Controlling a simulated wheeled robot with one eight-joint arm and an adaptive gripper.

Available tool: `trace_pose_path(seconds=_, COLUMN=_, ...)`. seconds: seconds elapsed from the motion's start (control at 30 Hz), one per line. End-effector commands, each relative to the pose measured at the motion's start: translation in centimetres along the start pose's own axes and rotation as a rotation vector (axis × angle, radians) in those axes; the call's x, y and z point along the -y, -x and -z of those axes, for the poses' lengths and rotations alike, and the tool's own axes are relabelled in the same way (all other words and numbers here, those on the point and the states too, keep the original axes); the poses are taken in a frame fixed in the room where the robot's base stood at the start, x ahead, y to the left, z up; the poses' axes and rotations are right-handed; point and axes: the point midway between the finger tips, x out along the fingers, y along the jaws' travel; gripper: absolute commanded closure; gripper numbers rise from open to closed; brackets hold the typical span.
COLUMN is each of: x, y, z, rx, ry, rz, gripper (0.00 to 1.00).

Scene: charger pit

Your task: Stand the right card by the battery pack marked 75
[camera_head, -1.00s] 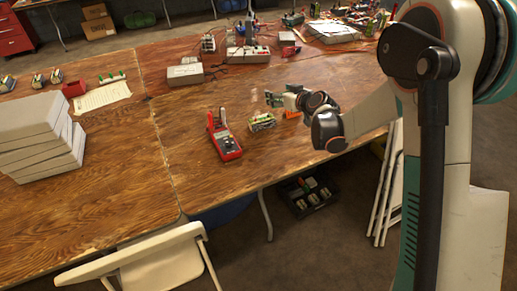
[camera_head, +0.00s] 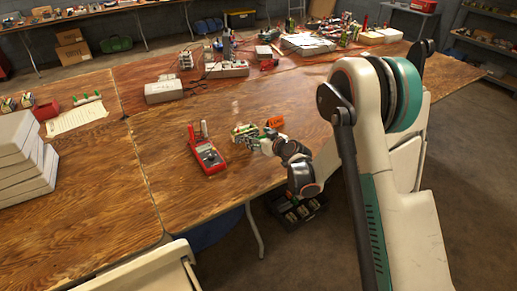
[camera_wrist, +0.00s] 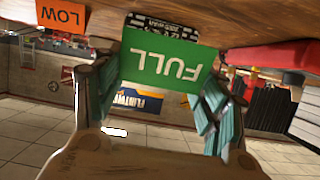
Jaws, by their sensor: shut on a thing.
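My gripper (camera_head: 258,143) is shut on a green card marked FULL (camera_wrist: 165,66), which spans between its fingers in the wrist view, lettering upside down. An orange card marked LOW (camera_wrist: 61,15) stands at the upper left of that view; it also shows on the table in the head view (camera_head: 275,122). A battery pack (camera_head: 243,129) is right at the gripper in the head view, partly hidden. A dark, printed part of a pack (camera_wrist: 163,25) shows behind the green card; I cannot read a 75 on it. Whether the card touches the table is unclear.
A red meter (camera_head: 207,156) stands left of the gripper on the wooden table (camera_head: 185,205). A grey box (camera_head: 164,92) and a power strip (camera_head: 226,68) lie farther back. White boxes (camera_head: 22,172) are stacked at left. The table front-left of the meter is clear.

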Motion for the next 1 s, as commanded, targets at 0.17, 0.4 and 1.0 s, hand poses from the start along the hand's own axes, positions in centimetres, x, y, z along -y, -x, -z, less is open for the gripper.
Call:
trace_pose_path(seconds=0.17, x=0.0, y=-0.8, z=-2.0, rx=0.0, ry=0.0, rz=0.0, gripper=0.41)
trace_pose_path(seconds=0.4, x=0.0, y=-1.6, z=-3.9, rx=0.0, ry=0.0, rz=0.0, gripper=0.41)
trace_pose_path(seconds=1.0, x=0.0, y=-1.7, z=-4.1, rx=0.0, ry=0.0, rz=0.0, gripper=0.14)
